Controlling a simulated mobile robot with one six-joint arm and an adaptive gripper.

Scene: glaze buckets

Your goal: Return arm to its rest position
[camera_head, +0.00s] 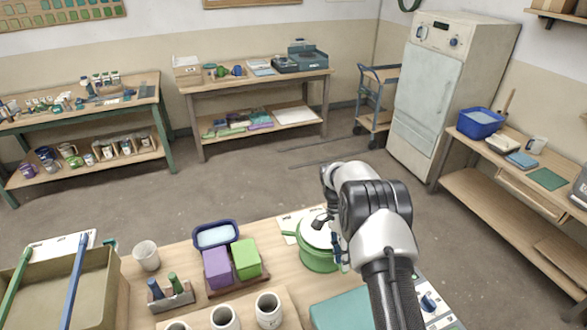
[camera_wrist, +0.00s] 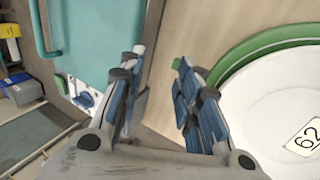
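My arm reaches out over the near table from the bottom of the head view. My gripper (camera_wrist: 159,66) is open in the wrist view, with its two blue-padded fingers apart and only bare wood between them. In the head view it is mostly hidden behind my wrist, and a finger (camera_head: 339,256) shows beside the green pot (camera_head: 318,262). The pot has a white lid (camera_head: 317,235). In the wrist view the white lid (camera_wrist: 270,92), with a label reading 62, lies right of the fingers. I cannot tell whether a finger touches the pot.
A teal board (camera_head: 340,310) lies near my arm. Left of the pot are purple (camera_head: 217,268) and green blocks (camera_head: 246,258), a blue tub (camera_head: 215,235), white cups (camera_head: 146,256) and a large box (camera_head: 100,290). Open floor (camera_head: 250,185) lies beyond the table.

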